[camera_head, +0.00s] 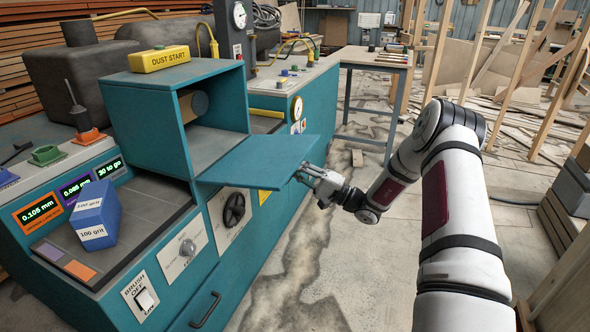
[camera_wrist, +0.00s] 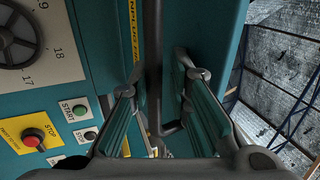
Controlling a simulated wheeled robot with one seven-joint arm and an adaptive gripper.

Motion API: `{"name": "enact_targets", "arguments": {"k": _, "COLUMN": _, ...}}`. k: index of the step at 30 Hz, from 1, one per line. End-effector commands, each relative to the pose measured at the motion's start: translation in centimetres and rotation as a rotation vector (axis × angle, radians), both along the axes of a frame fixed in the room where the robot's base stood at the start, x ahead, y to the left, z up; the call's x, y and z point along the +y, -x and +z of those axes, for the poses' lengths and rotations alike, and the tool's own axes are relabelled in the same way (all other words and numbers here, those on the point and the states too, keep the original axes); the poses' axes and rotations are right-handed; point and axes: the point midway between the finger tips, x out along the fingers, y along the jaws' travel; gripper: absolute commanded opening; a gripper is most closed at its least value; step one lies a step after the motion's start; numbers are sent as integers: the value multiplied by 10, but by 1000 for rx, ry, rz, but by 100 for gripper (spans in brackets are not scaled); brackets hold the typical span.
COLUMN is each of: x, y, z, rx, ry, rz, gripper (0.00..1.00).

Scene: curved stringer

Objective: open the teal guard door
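The teal guard door (camera_head: 262,163) is a flat panel standing out nearly level from the lower front of the teal box (camera_head: 146,118). The box's front is open, and a tan roller end (camera_head: 200,102) shows inside. My gripper (camera_head: 307,175) is at the door's outer right edge. In the wrist view, the fingers of my gripper (camera_wrist: 160,75) stand apart on either side of a dark bar (camera_wrist: 154,50), which looks like the door's handle. Gaps show beside the bar, so I see no firm grip. The fingertips' contact with the door is unclear.
A yellow DUST START box (camera_head: 158,58) sits on the teal box. Below the door are a black handwheel (camera_head: 234,210) and a knob plate (camera_head: 187,247). A blue grit block (camera_head: 95,214) lies on the left panel.

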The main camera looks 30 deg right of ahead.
Motion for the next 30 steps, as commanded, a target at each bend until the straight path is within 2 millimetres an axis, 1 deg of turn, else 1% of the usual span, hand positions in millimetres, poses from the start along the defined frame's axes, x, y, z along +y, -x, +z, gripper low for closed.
{"name": "enact_targets", "arguments": {"k": 5, "x": -17, "y": 16, "z": -8, "rx": 1, "ry": -1, "rz": -5, "gripper": 19}}
{"name": "enact_targets", "arguments": {"k": 12, "x": -48, "y": 51, "z": -25, "rx": 1, "ry": -1, "rz": -5, "gripper": 19}}
{"name": "enact_targets", "arguments": {"k": 18, "x": -68, "y": 73, "z": -36, "rx": 1, "ry": -1, "rz": -4, "gripper": 19}}
{"name": "enact_targets", "arguments": {"k": 24, "x": -76, "y": 82, "z": -40, "rx": 2, "ry": -1, "rz": -2, "gripper": 19}}
{"name": "enact_targets", "arguments": {"k": 30, "x": -76, "y": 83, "z": -41, "rx": 2, "ry": -1, "rz": -2, "gripper": 19}}
